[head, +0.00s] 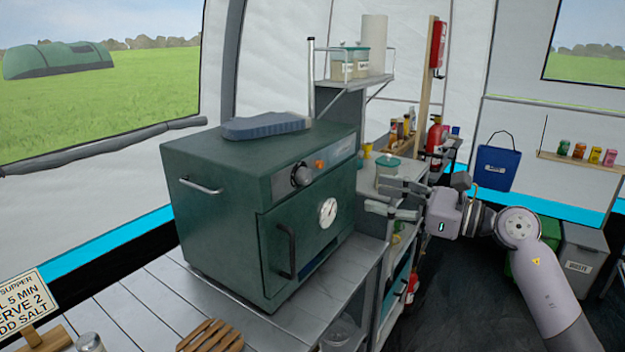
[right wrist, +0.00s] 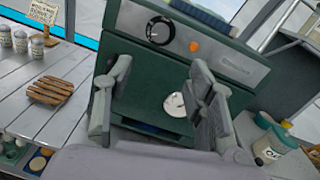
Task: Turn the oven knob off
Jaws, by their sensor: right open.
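The green oven (head: 225,205) stands on a slatted metal table. Its round knob (head: 302,176) is on the grey control strip at the top of the front, beside a small orange lamp (head: 319,164). The knob also shows near the top of the right wrist view (right wrist: 160,30); its exact setting is too small to tell. My right gripper (head: 378,197) is open and empty, to the right of the oven front and apart from the knob. In the right wrist view its fingers (right wrist: 160,75) are spread below the knob. My left gripper is not in view.
A dial gauge (head: 328,212) and a door handle (head: 287,250) are on the oven front. A blue folded cloth or pad (head: 266,125) lies on top. A shelf unit with jars stands behind at right. A wooden rack (head: 210,337) lies on the table's near part.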

